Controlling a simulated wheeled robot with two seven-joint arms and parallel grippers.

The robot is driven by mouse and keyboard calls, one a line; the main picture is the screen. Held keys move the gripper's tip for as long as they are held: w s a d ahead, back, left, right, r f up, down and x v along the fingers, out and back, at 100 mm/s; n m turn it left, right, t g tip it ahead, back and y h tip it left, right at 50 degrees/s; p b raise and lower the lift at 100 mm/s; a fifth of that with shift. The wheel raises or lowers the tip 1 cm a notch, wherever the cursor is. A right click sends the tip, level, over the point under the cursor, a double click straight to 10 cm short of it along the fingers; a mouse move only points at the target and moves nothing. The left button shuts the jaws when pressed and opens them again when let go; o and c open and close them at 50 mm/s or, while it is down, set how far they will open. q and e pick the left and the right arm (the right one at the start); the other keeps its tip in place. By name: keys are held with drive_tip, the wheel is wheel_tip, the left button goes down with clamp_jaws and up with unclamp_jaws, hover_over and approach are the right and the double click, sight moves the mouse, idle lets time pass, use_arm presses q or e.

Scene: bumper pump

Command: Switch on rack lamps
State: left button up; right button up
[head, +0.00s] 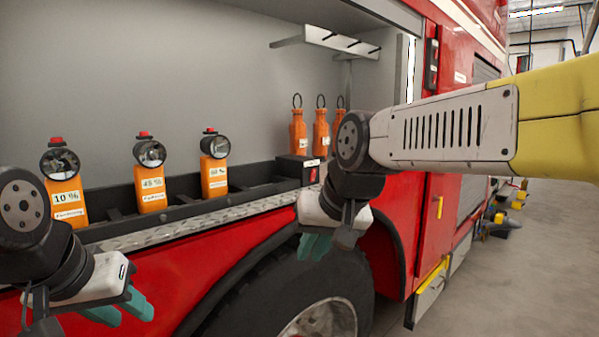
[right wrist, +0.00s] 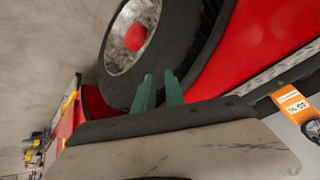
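Three orange lamps with black round heads and red tops stand in a rack in the red truck's open compartment. The left lamp (head: 66,200) is labelled 10 %, the middle lamp (head: 151,185) seems to read 45 %, and the right lamp (head: 214,175) has a label too small to read surely. I cannot tell whether any is lit. My left gripper (head: 121,308) is empty, fingers slightly apart, below and in front of the rack. My right gripper (head: 314,246) is open and empty in front of the wheel arch; its fingers (right wrist: 159,92) show a gap. One lamp (right wrist: 294,104) shows at the right wrist view's edge.
Several orange bottle-like items with loops (head: 298,131) stand further along the compartment. A black box with a red switch (head: 298,169) sits by the rack's right end. A tread-plate ledge (head: 190,220) runs along the front, above the wheel (head: 325,315).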

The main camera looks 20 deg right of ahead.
sight(313, 175)
drive_tip(key=w+d+r+m, duration=0.1)
drive_tip(key=w+r, duration=0.1)
drive_tip(key=w, duration=0.2)
drive_tip(key=w+d+r+m+h, duration=0.1)
drive_tip(key=w+d+r, duration=0.1)
drive_tip(key=w+r, duration=0.1)
drive_tip(key=w+d+r+m, duration=0.2)
drive_tip(key=w+r, duration=0.1)
drive_tip(key=w, duration=0.2)
drive_tip(key=shift+w+d+r+t, duration=0.1)
drive_tip(key=shift+d+t, duration=0.1)
drive_tip(key=shift+t, duration=0.1)
clamp_jaws()
drive_tip(key=w+d+r+m+h, duration=0.1)
drive_tip(key=w+d+r+m, duration=0.1)
drive_tip(key=w, duration=0.4)
drive_tip(key=w+d+r+m+h, duration=0.1)
drive_tip(key=w+d+r+m, duration=0.2)
drive_tip(key=w+d, duration=0.3)
drive_tip(key=shift+w+d+r+m+t, duration=0.3)
drive_tip(key=shift+w+r, duration=0.15)
drive_tip(key=shift+w, duration=0.15)
drive_tip(key=shift+f, duration=0.1)
